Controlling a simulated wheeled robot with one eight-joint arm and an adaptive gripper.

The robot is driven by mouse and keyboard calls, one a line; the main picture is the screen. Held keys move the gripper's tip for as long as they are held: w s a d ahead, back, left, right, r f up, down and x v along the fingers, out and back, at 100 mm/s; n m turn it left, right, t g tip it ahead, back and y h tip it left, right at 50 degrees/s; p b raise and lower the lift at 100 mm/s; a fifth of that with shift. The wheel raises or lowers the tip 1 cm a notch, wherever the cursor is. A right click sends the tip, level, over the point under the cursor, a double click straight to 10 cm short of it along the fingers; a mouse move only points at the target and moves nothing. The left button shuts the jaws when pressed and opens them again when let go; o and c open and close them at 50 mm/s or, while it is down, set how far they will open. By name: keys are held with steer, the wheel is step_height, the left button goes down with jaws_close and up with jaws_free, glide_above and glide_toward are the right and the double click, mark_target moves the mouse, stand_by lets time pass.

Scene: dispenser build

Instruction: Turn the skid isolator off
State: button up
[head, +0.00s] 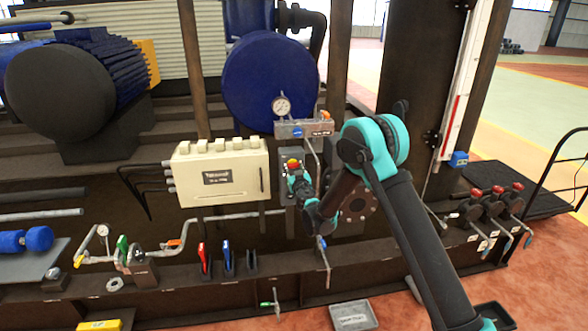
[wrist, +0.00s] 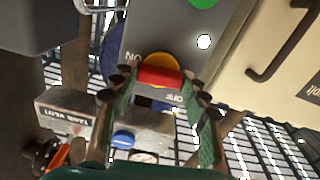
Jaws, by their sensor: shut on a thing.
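The skid isolator (head: 291,157) is a small grey box beside a cream cabinet, with a red handle on a yellow disc. In the wrist view, the isolator's grey face (wrist: 190,38) shows upside down, with ON and OFF lettering near the disc (wrist: 158,58). The red handle (wrist: 160,78) lies nearly level in that picture. My gripper (wrist: 161,84) is shut on the handle, one finger at each end. In the head view, my gripper (head: 297,184) covers the lower part of the isolator. Which mark the handle points to cannot be told.
The cream cabinet (head: 220,170) is close on the left. A grey TANK VENT block (head: 290,130) with a blue button and gauge (head: 282,106) is above. Red and blue levers (head: 227,256) stand below left. Red-topped valves (head: 497,192) are at right.

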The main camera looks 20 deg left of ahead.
steer(key=n, duration=0.8)
steer(key=shift+s+n, duration=0.1)
steer(key=shift+n, duration=0.3)
steer(key=n, duration=0.4)
steer(key=shift+a, duration=0.1)
steer(key=shift+f+n, duration=0.1)
steer(key=shift+n, duration=1.7)
steer(key=o, duration=1.2)
steer(key=shift+c, duration=0.2)
